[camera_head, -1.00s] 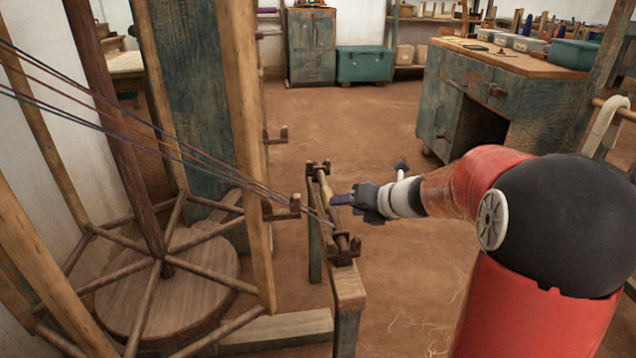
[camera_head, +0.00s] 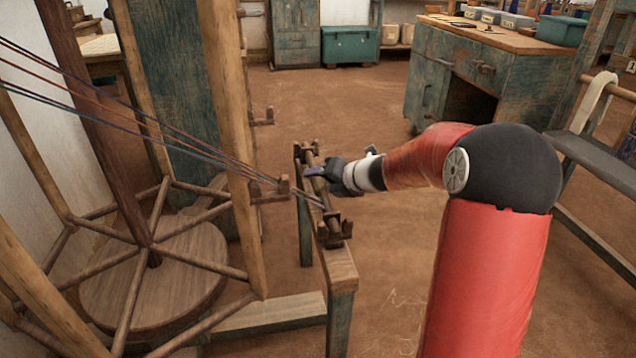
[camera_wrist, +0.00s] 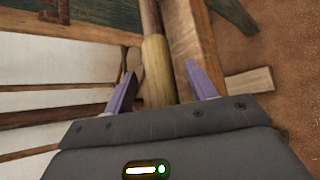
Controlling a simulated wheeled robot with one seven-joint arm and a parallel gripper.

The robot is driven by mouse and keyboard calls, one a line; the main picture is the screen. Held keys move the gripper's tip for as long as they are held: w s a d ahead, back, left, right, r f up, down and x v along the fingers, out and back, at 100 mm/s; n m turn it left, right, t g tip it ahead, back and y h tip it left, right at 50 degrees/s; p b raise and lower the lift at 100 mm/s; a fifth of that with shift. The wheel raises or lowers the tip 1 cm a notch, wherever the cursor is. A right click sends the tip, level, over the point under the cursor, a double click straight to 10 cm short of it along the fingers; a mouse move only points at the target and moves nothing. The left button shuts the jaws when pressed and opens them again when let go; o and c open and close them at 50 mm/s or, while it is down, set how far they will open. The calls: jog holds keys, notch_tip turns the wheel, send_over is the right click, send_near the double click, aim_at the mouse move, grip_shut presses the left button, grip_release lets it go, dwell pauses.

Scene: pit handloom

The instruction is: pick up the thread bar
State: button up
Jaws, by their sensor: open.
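The thread bar (camera_head: 325,198) is a slim wooden rod lying in dark brackets on top of a narrow wooden stand. Coloured threads run from the left down toward its near part. In the wrist view, the thicker pale wooden section of the bar (camera_wrist: 157,72) lies between the two purple fingers. My gripper (camera_head: 314,173) is at the bar's middle in the head view, reaching in from the right. In the wrist view my gripper (camera_wrist: 161,70) is open, with a gap beside each finger and the bar. The gripper hides part of the bar in the head view.
The stand (camera_head: 340,265) is beneath the bar. A wooden reel frame with upright posts (camera_head: 228,130) is close on the left, with a bracket (camera_head: 270,190) jutting toward the bar. A workbench (camera_head: 490,70) stands at the back right. Open floor (camera_head: 390,270) lies right of the stand.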

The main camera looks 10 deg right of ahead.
jog(key=shift+c, duration=0.5)
jog(key=c, duration=1.1)
